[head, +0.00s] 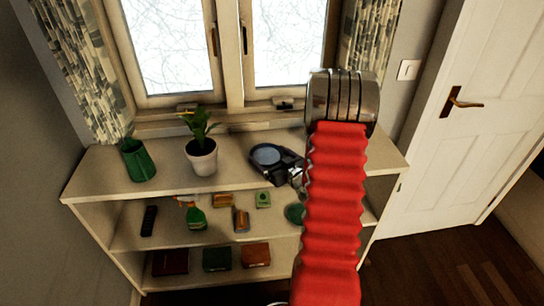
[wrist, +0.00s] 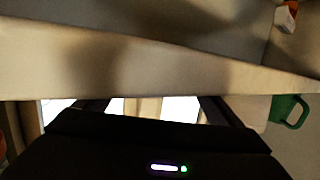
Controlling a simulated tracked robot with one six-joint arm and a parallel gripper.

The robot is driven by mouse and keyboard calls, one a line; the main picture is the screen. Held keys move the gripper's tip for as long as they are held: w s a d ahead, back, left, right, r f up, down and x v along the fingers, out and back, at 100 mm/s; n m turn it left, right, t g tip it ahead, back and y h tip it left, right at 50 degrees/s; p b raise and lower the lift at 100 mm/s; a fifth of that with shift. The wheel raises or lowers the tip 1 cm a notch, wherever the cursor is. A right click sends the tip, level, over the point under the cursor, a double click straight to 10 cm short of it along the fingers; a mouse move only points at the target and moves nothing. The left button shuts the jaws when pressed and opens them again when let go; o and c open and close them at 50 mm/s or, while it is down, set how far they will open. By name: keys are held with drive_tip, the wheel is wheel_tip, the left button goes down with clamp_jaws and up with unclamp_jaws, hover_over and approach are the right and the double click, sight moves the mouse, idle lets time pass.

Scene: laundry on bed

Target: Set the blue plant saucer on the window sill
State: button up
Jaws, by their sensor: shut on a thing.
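My gripper (head: 272,160) is over the right-middle part of the shelf top, just in front of the window. I cannot tell whether the saucer touches the shelf top. The window sill (head: 158,127) is the narrow ledge below the window frame, behind the shelf top. In the wrist view my gripper's dark body fills the bottom, and I cannot make out the saucer there.
Lower shelves hold a spray bottle (head: 194,217) and several small items. My red-sleeved arm hides the shelf's right part.

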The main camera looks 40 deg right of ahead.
drive_tip(key=shift+f, duration=0.1)
drive_tip(key=o, duration=0.9)
drive_tip(key=shift+o, duration=0.2)
drive_tip(key=v, duration=1.2)
